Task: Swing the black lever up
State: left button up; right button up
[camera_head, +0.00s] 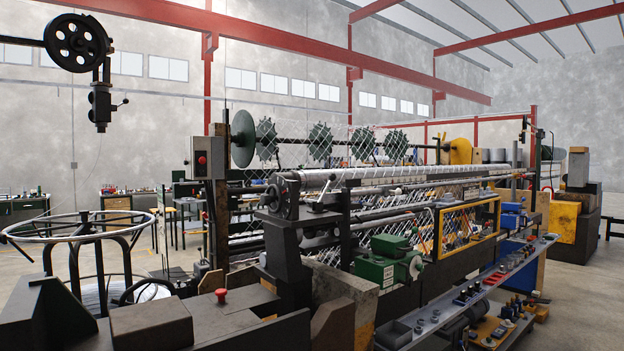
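A second short dark handle (119,104) with a small ball sticks out to the right of the black hanging head (101,103) at upper left. I cannot tell for sure which one is the task's black lever. Neither of my grippers is in the head view, and nothing is seen touching either handle.
A wire stand with a round hoop (80,229) is at left. A red button (221,295) sits on the dark machine bed in front. A green motor (390,258) and a grey parts shelf (455,305) line the near right side. Open floor lies at far right.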

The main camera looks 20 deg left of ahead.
aim_at(333, 177)
jog(key=i+l+u, duration=0.15)
jog(key=i+u, duration=0.2)
jog(key=u, duration=0.15)
jog(key=i+l+u, duration=0.25)
jog(key=u, duration=0.2)
jog(key=i, duration=0.1)
